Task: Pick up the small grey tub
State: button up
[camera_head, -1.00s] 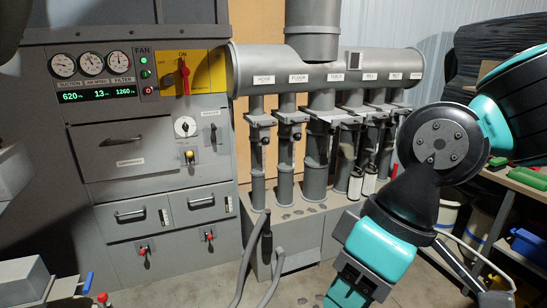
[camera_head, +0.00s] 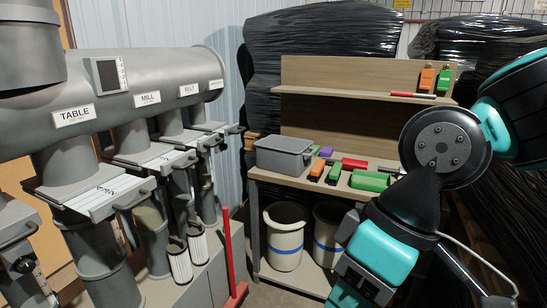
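A small grey tub (camera_head: 284,157), rectangular with a rim, stands upright at the left end of the wooden workbench top. Its inside is only partly visible. My arm comes in from the right and bends down through the lower right of the view, in front of the bench's right part. The arm runs out of the bottom edge, and my gripper's fingers are not visible. Nothing of mine touches the tub.
The workbench (camera_head: 262,176) also carries green, red, orange and purple items right of the tub. Two pale buckets with blue bands (camera_head: 285,238) stand on its lower shelf. Grey ducts (camera_head: 150,85) fill the left. A red post (camera_head: 228,255) stands before the bench.

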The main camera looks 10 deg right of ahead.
aim_at(288, 156)
jog(key=i, duration=0.7)
jog(key=u, duration=0.6)
jog(key=i, duration=1.4)
jog(key=z, duration=0.7)
